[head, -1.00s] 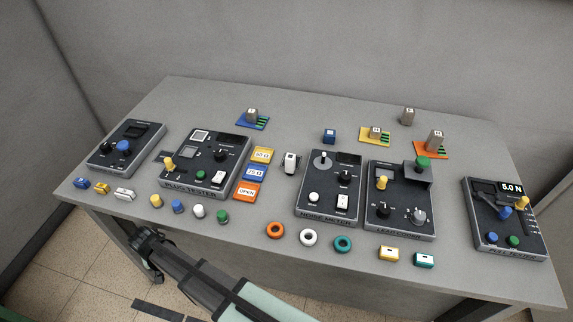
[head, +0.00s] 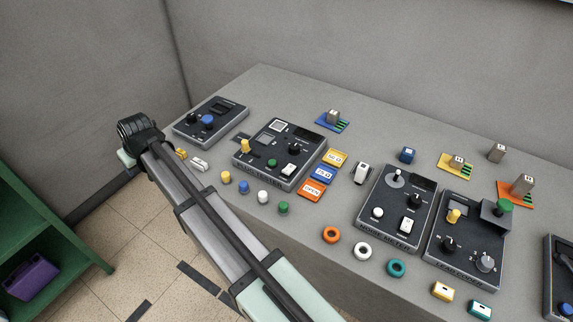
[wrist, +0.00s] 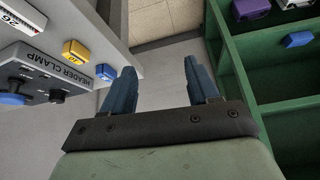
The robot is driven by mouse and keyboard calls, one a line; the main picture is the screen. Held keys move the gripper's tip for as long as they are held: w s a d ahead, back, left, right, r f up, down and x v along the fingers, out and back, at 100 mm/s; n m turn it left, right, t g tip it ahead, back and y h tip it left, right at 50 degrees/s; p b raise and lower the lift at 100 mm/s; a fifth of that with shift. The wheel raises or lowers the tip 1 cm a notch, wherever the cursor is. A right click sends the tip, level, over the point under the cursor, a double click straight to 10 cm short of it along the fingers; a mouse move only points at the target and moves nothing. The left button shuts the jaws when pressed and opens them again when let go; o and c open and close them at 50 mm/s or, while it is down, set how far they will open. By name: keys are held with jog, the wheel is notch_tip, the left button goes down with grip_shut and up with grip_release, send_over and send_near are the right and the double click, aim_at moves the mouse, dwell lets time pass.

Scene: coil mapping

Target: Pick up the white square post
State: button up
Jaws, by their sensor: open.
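A small white block with black marking (head: 198,164) lies at the table's left front edge, beside a yellow block (head: 181,153). It also shows in the top left of the wrist view (wrist: 22,14), left of the yellow block (wrist: 76,51) and a blue block (wrist: 106,72). A short white peg (head: 263,197) stands in the front row between a blue and a green one. I cannot tell for sure which white piece is the square post. My gripper (wrist: 160,88) is open and empty, its fingers over a plain grey surface, apart from the blocks. My arm hides its fingers in the head view.
The HEADER CLAMP box (wrist: 40,82) lies beside the blocks. A green shelf (head: 50,235) with a purple case (head: 30,277) stands left of the table. The plug tester (head: 283,150) and other instruments fill the table. Orange, white and teal rings lie along the front.

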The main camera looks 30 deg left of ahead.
jog(key=w+d+r+h, duration=0.1)
jog(key=w+d+r, duration=0.2)
jog(key=w+d, duration=0.8)
notch_tip(320, 180, up, 6)
jog(key=n+h, duration=0.1)
jog(key=h, duration=0.4)
send_over(363, 166)
jog(key=d, duration=0.1)
jog(key=shift+g, duration=0.3)
jog(key=f, duration=0.8)
jog(key=shift+w+f, duration=0.2)
jog(key=shift+w, duration=0.05)
jog(key=shift+s+a+f, duration=0.1)
jog(key=shift+a+f, duration=0.05)
jog(key=shift+f, duration=0.7)
jog(key=shift+s+a+f, duration=0.1)
jog(key=shift+a+f, duration=0.05)
jog(key=shift+f, duration=0.75)
jog(key=shift+a+f, duration=0.15)
jog(key=shift+f, duration=0.7)
jog(key=shift+c, duration=0.2)
jog(key=c, duration=1.1)
